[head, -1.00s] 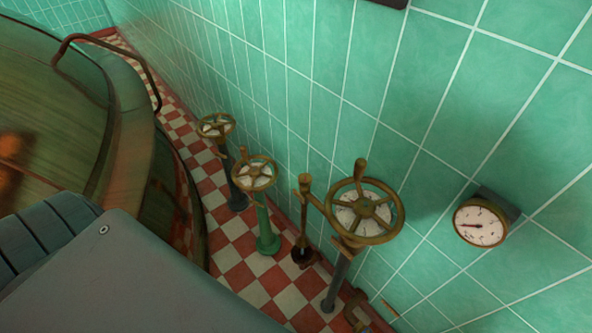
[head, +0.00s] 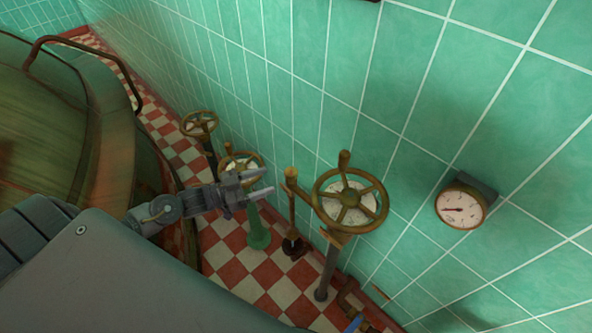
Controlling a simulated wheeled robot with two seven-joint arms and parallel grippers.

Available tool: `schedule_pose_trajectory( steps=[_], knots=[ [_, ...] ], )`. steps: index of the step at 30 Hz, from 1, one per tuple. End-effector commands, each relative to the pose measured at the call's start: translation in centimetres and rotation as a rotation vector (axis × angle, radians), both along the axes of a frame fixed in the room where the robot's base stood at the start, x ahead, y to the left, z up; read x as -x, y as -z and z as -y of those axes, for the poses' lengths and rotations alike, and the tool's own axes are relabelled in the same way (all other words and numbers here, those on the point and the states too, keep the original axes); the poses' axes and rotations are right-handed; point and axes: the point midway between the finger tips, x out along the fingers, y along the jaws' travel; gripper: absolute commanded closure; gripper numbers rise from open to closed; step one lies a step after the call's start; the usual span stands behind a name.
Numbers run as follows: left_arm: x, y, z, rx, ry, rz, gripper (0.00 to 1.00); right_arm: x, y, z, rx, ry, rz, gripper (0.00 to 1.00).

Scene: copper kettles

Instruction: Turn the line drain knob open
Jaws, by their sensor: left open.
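No label marks the line drain knob, so I cannot tell which fitting it is. A large brass handwheel (head: 350,201) with an upright peg and a pale dial behind its spokes stands on a post near the wall. Left of it is a thin upright rod with a brass top (head: 291,178). A second handwheel (head: 240,160) on a green post is partly hidden by my left gripper (head: 271,182). That gripper is open and empty, its fingers pointing right towards the rod's top, with a gap in the picture. My right gripper is out of view.
A third handwheel (head: 199,123) stands farther back. A round gauge (head: 460,208) sits on the green tiled wall. A large copper kettle (head: 60,130) with a curved rail fills the left. A low pipe with a blue piece (head: 355,323) shows at the bottom edge.

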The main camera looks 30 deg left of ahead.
Motion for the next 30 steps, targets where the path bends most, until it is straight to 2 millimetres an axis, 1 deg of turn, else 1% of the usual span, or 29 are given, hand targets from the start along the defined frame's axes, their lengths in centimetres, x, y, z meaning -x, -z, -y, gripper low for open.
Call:
schedule_pose_trajectory(
  steps=[5,8,15,21,25,30],
  knots=[
    [-0.6,0.0,0.5,0.001,-0.002,0.001,0.41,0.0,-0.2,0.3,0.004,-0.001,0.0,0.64],
    [-1.8,-0.1,1.4,0.001,-0.003,0.001,0.41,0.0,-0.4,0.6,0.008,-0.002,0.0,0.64],
    [-5.2,-0.1,4.4,0.002,-0.003,0.001,0.41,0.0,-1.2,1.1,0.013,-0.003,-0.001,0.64],
    [-7.3,0.0,6.2,-0.001,-0.005,0.0,0.41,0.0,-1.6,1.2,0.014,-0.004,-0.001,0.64],
    [-8.0,0.1,6.9,-0.001,-0.004,-0.001,0.41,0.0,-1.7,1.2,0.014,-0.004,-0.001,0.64],
    [-8.2,0.2,7.1,-0.002,-0.004,-0.002,0.41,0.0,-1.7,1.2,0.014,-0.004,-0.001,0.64]
  ],
)
